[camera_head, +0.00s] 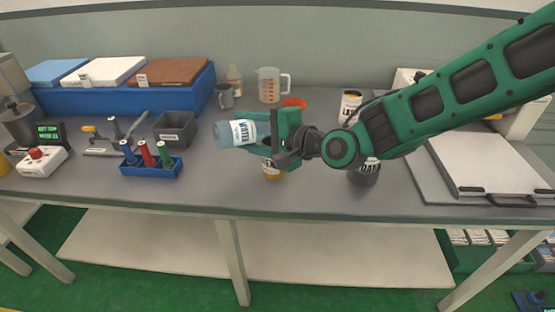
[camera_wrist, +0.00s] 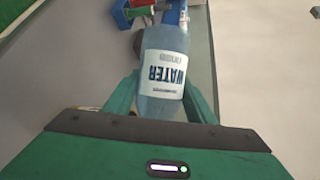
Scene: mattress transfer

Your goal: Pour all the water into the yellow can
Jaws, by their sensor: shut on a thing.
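A translucent blue bottle with a white WATER label (camera_head: 238,134) is held nearly horizontal above the table, its free end pointing left in the head view. It also shows in the wrist view (camera_wrist: 165,75), between the fingers. My green gripper (camera_head: 266,136) is shut on the bottle. A can with a yellow lower part and a pale label (camera_head: 271,174) stands on the table below my gripper, near the front edge. My gripper hides its top. I cannot tell whether any water is flowing.
A dark labelled can (camera_head: 365,176) stands under my arm to the right, and another labelled can (camera_head: 349,104) stands behind. A measuring jug (camera_head: 269,85) and a grey mug (camera_head: 224,97) are at the back. A blue tool rack (camera_head: 150,170) and a grey bin (camera_head: 175,128) are left.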

